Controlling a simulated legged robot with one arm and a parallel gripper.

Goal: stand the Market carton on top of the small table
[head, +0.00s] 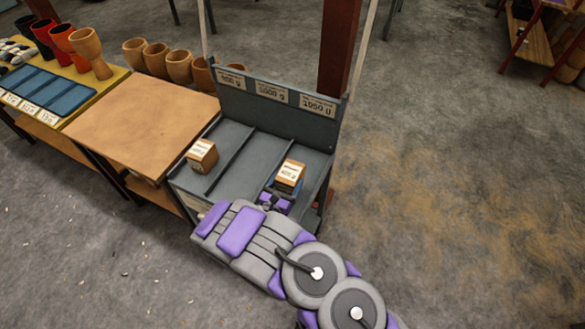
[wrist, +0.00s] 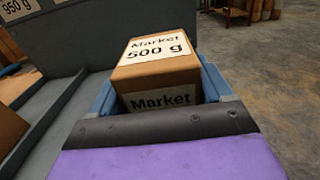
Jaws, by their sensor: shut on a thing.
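The Market carton (head: 290,174) is a small brown box with a white label. In the wrist view the carton (wrist: 158,72) reads "Market 500 g" on its top and "Market" on its near face. My gripper (head: 280,191) is shut on it, with blue fingers at its left and right sides. The carton is upright over the right compartment of the grey divided stand; I cannot tell whether it touches the stand floor. The small table (head: 140,115), with a bare tan wooden top, stands directly left of the stand.
A red post (head: 340,45) rises behind. Goblet drums (head: 88,50) and blue trays stand at the far left. Open floor lies right.

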